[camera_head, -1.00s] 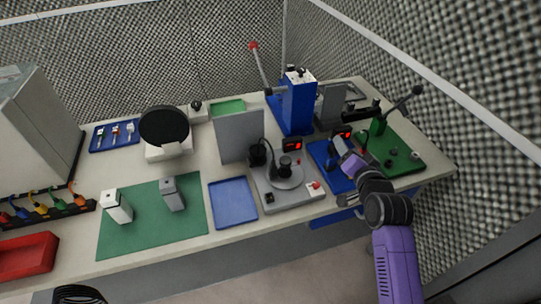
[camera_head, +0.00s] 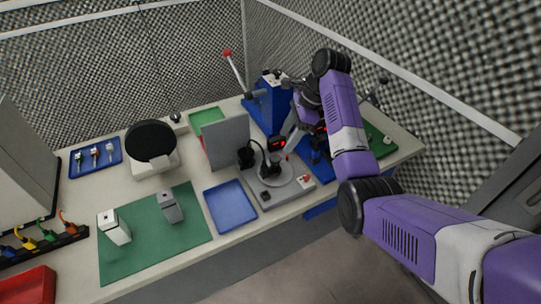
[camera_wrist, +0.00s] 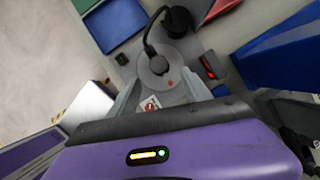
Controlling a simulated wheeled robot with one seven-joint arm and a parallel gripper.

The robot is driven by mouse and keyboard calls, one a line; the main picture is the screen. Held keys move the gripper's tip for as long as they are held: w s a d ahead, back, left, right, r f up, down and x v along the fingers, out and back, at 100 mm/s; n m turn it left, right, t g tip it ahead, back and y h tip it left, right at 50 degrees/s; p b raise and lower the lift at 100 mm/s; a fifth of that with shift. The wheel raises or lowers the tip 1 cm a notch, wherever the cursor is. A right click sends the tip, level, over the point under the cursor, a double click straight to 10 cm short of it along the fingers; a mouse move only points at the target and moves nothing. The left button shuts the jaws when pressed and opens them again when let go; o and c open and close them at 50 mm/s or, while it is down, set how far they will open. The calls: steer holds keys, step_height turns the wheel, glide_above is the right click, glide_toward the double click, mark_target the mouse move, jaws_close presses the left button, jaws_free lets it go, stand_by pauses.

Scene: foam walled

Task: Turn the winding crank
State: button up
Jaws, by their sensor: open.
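The crank (camera_head: 373,92) stands at the right end of the bench in the head view. Only part of its dark arm and its knob (camera_head: 383,80) show; my purple arm hides its post. Part of its green base plate (camera_head: 378,138) shows. My gripper (camera_head: 287,147) is left of the crank, pointing down above the grey unit with a round plate (camera_head: 270,176). In the wrist view my gripper (camera_wrist: 160,86) is open, its two grey fingers spread over that unit (camera_wrist: 159,66), with nothing seen between them. The crank cannot be made out in the wrist view.
A blue press (camera_head: 262,108) with a red-tipped lever (camera_head: 236,72) stands behind my gripper. A grey upright panel (camera_head: 226,142) and a blue tray (camera_head: 230,205) are left of the grey unit.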

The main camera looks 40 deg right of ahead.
mark_target(276, 158)
steer(key=shift+m, duration=0.3)
steer(key=shift+p+x, duration=0.65)
steer(key=shift+x, duration=3.3)
steer(key=shift+s, duration=0.1)
jaws_close()
